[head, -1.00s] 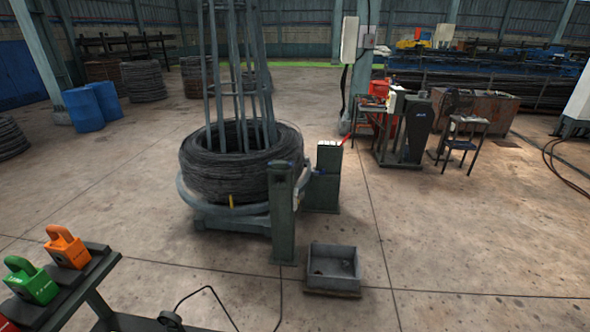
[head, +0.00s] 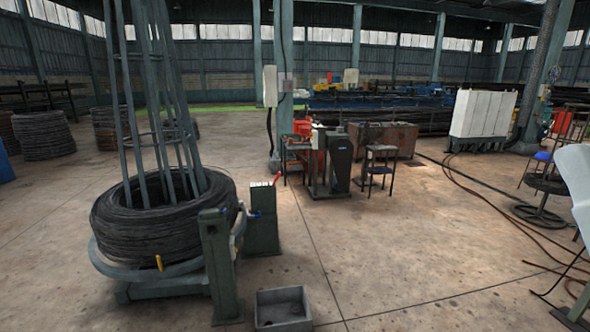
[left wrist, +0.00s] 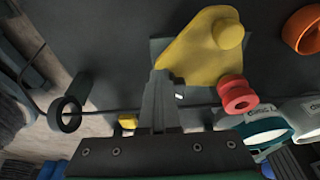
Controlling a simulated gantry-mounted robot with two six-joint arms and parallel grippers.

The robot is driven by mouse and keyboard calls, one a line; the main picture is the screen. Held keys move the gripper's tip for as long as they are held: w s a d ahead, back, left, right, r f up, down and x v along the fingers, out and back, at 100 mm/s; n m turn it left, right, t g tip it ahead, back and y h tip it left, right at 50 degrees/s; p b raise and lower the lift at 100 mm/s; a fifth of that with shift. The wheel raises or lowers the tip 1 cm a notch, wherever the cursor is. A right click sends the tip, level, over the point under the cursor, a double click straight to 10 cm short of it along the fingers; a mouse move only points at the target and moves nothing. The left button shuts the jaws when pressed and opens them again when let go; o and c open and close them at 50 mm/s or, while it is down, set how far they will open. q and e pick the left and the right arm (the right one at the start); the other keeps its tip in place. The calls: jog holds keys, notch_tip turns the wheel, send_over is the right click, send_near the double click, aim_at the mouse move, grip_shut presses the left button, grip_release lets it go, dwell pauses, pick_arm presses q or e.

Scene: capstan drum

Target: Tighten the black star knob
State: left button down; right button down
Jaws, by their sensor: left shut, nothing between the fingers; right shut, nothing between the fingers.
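I cannot make out the black star knob in any view. In the left wrist view my left gripper (left wrist: 160,85) is shut and empty, its dark fingers together just left of a yellow plate (left wrist: 200,55) with a round boss; I cannot tell whether they touch. The left gripper does not show in the head view. My right gripper (head: 574,318) shows only in part at the bottom right corner of the head view. It is shut, away from the wire coil, and its tips are hard to make out.
The head view has a wire coil (head: 165,230) around a tall frame, a green post (head: 219,265) and a grey tray (head: 283,310). A red spool (left wrist: 237,95), orange ring (left wrist: 302,30) and black ring (left wrist: 65,114) surround the left gripper. Open floor lies right of the tray.

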pick_arm(q)
jog(key=shift+s, duration=0.2)
jog(key=shift+s+d+p, duration=0.15)
jog(key=shift+s+p, duration=0.15)
jog(key=shift+s, duration=0.85)
jog(key=shift+d+p, duration=0.2)
jog(key=shift+p, duration=0.2)
jog(key=shift+d, duration=0.2)
notch_tip(320, 180, up, 6)
jog(key=p, duration=0.6)
